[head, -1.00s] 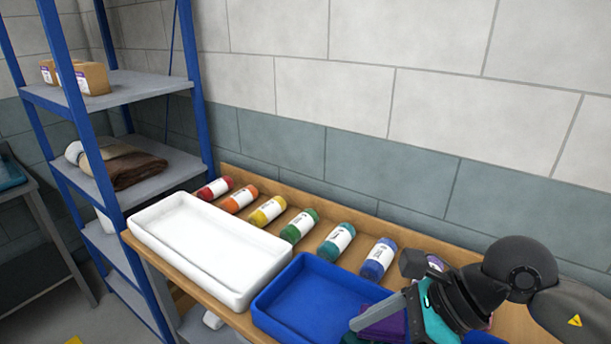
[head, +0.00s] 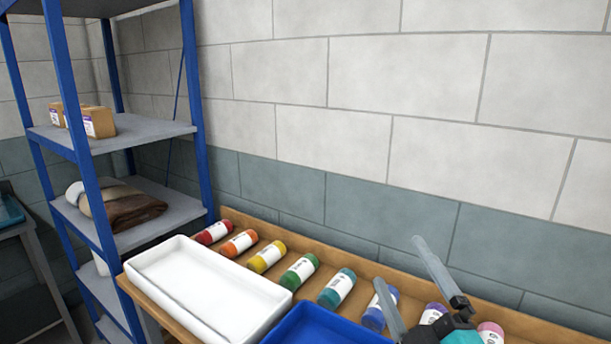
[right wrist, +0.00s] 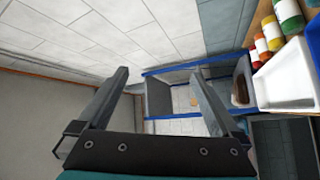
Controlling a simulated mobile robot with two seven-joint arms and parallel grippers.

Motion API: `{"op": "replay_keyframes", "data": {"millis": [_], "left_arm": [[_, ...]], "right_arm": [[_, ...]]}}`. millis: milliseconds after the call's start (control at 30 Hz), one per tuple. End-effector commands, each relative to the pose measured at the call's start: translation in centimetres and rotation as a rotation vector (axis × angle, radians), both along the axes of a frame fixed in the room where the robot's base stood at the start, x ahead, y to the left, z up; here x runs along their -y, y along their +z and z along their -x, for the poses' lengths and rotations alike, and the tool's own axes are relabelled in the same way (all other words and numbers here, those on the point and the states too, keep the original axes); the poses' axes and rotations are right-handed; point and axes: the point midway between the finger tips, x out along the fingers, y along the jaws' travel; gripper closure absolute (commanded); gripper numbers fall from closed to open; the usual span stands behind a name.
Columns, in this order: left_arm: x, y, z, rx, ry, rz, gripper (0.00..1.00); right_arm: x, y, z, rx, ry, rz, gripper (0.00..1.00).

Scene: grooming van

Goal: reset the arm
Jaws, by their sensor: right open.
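My right gripper (head: 397,260) is at the lower right of the head view, its two long grey fingers spread apart and pointing up and left. Nothing is between them. In the right wrist view the open fingers (right wrist: 160,70) also have nothing held between them and face the wall and shelf unit. My left gripper is not in view.
On the wooden bench stand a white tray (head: 150,269) and a blue tray (head: 312,326), partly cut off. Several bottles lie behind them, including a green bottle (head: 299,271) and a blue bottle (head: 373,318). A blue-framed shelf unit (head: 198,120) stands left.

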Motion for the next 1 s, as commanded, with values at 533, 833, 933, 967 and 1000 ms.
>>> {"op": "replay_keyframes", "data": {"millis": [533,833,933,967,1000], "left_arm": [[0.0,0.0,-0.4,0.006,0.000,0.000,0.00],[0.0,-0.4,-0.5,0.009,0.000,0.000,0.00],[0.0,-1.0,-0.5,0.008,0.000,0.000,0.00],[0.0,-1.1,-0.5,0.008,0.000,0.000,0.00],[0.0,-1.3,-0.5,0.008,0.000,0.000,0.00]], "right_arm": [[4.7,-24.2,12.9,-1.137,-0.518,-0.688,0.00],[2.5,-30.1,20.7,-1.502,-0.641,-0.801,0.00],[2.4,-32.9,20.2,-1.507,-0.644,-0.794,0.00],[2.4,-33.8,20.1,-1.510,-0.646,-0.793,0.00],[2.4,-34.9,20.0,-1.515,-0.648,-0.791,0.00]]}}
